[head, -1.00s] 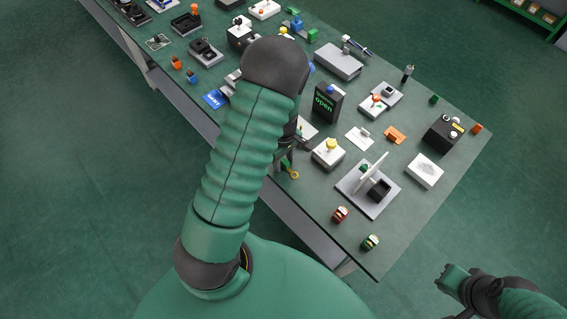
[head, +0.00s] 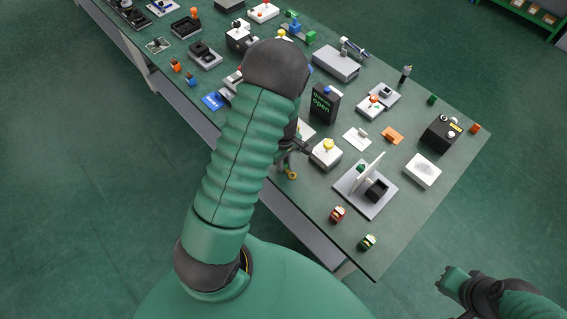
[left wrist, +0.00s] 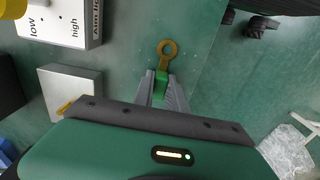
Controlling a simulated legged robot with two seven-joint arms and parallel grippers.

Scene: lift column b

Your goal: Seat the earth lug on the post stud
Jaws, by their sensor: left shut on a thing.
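The earth lug is a brass-coloured ring (left wrist: 168,48) on a short green body. My left gripper (left wrist: 161,92) is shut on the green body, with the ring sticking out past the fingertips. In the head view the lug (head: 291,175) shows at the near edge of the table, below my left gripper (head: 286,158), which my own arm partly covers. I cannot surely pick out the post stud in either view. My right gripper (head: 452,280) is at the lower right, away from the table; its jaws are too small to read.
The green table (head: 300,195) is crowded. A white box with a yellow knob (head: 326,152) stands just right of the lug. Floor is clear beyond the near edge.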

